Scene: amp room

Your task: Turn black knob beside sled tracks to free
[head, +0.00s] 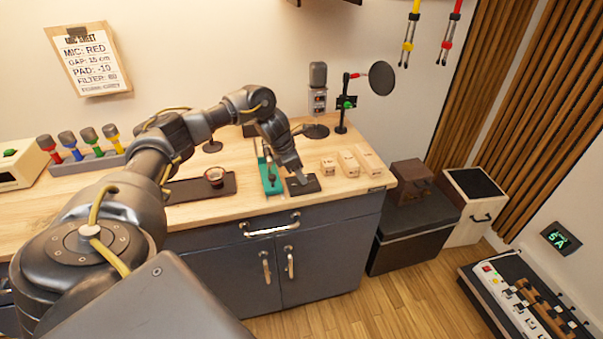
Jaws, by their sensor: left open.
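My left arm reaches in from the left over the wooden counter (235,205). Its gripper (296,177) is open and points down at a small dark plate (313,186) near the counter's front edge. The fingers cover part of this plate. I cannot make out the black knob; it may be hidden by the gripper. Just left of the gripper is a teal, track-like tray (272,183) with a dark slender piece on it; I cannot tell for sure that it is the sled tracks. My right gripper is not in view.
Several wooden blocks (348,163) stand right of the plate. Behind are a grey microphone (318,76) and a stand with a round black filter (382,78). Left is a dark tray (208,188) with a small red-and-dark cup. Coloured microphones (88,137) stand at far left.

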